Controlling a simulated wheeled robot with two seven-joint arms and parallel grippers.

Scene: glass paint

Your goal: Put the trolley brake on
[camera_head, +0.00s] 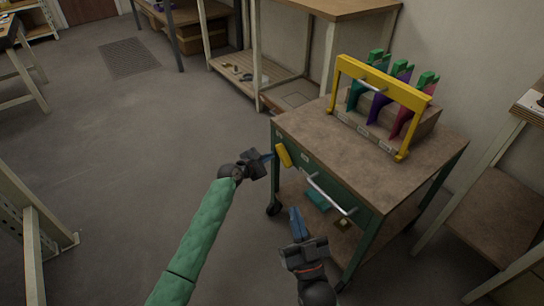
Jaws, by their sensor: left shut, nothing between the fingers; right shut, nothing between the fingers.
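The trolley (312,131) has a brown top, a green frame and dark wheels, and stands right of centre. A yellow lever (284,156), which looks like the brake, hangs tilted on its front face near the left corner. My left gripper (267,157) is shut and empty, its blue tips just left of the lever; I cannot tell whether they touch it. My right gripper (295,216) is shut and empty, its blue fingers pointing up, below and left of the trolley's silver handle bar (331,195).
On the trolley top stands a yellow-framed rack (383,78) holding green, purple and red pieces. A teal item (317,200) lies on the lower shelf. A wooden bench (330,8) stands behind, a shelf unit (490,205) at the right. The floor (130,150) on the left is clear.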

